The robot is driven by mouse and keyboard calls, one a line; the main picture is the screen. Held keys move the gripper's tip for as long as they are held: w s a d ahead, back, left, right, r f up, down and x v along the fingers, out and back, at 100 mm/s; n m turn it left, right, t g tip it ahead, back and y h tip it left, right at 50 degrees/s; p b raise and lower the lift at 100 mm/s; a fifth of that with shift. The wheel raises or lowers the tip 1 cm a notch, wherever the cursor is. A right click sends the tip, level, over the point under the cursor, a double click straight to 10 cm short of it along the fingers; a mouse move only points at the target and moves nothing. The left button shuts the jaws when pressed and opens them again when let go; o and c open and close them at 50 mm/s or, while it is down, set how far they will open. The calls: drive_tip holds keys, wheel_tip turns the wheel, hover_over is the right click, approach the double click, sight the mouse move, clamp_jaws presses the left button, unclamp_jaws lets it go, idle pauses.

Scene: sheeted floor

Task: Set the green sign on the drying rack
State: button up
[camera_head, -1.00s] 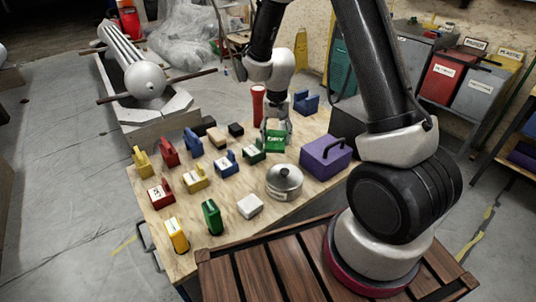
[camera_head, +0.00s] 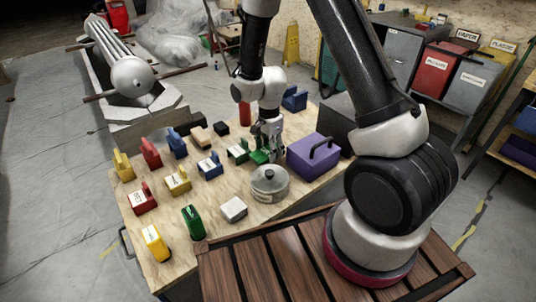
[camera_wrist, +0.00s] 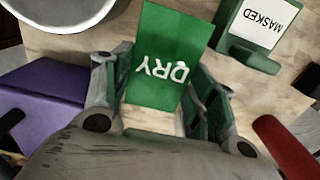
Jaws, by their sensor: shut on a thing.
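The green sign (camera_wrist: 165,62) fills the middle of the wrist view, with "DRY" reading upside down. My gripper (camera_wrist: 155,100) is shut on it, one finger on each side. In the head view the green sign (camera_head: 259,157) shows below my gripper (camera_head: 267,140), between the pot and a green block with a pale label. I cannot tell whether the sign touches the wooden table. I cannot make out a drying rack for certain in either view.
A green "MASKED" block (camera_wrist: 250,35) is near the gripper. Several coloured blocks cover the table's left part. A grey cylinder (camera_head: 132,75) lies in a trough beyond.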

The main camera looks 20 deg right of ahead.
drive_tip(key=shift+f, duration=1.35)
drive_tip(key=o, duration=0.9)
drive_tip(key=shift+f, duration=0.15)
drive_tip(key=shift+o, duration=0.2)
